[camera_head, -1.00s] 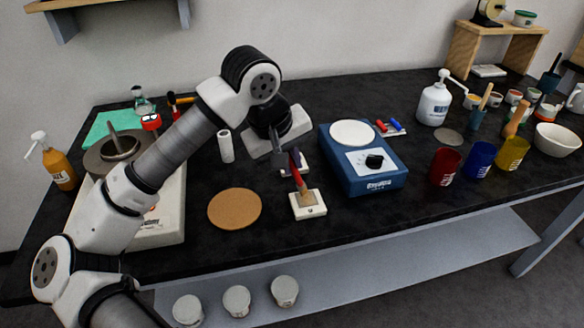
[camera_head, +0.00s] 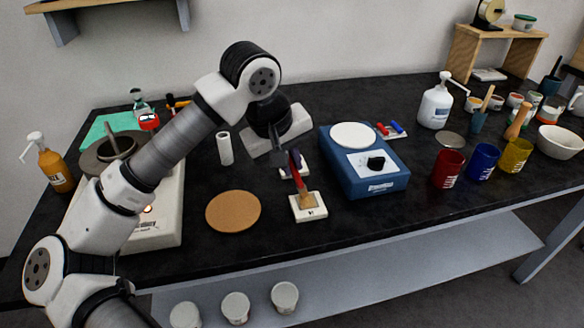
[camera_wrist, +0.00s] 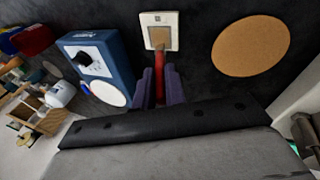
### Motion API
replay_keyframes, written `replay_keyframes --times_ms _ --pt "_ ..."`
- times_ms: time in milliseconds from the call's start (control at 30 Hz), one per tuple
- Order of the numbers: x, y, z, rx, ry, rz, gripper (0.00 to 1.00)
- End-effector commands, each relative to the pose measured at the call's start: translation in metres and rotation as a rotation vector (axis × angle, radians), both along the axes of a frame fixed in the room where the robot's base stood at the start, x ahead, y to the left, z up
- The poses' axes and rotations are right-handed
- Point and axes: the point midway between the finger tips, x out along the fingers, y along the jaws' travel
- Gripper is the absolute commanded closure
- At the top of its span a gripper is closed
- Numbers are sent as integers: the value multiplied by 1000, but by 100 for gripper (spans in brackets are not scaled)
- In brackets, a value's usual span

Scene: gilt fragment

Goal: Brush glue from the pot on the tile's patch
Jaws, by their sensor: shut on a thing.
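My gripper (camera_head: 296,164) is shut on a brush with a red handle (camera_head: 298,179). The brush points down, tilted, and its tan bristles are over the small white tile (camera_head: 317,213). In the wrist view the red handle (camera_wrist: 159,92) sits between my two purple-grey fingers, and the bristle end overlaps the tan patch (camera_wrist: 157,35) on the tile (camera_wrist: 174,17). The bristles appear to be at the patch; I cannot tell whether they touch it or whether it is wet. I cannot tell which container is the glue pot.
A blue device with a white round plate (camera_head: 382,185) stands right of the tile. A round cork mat (camera_head: 233,211) lies left. A white cylinder (camera_head: 225,148) stands behind the mat. Red (camera_head: 447,169), blue and yellow cups are farther right. The counter in front of the tile is clear.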

Motion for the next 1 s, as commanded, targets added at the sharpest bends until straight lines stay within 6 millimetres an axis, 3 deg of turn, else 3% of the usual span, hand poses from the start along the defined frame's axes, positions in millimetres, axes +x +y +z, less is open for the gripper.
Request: replay_keyframes --times_ms 533,1000 --pt "-26 -8 1 0 0 1 100" --pt "1 1 0 1 0 1 100"
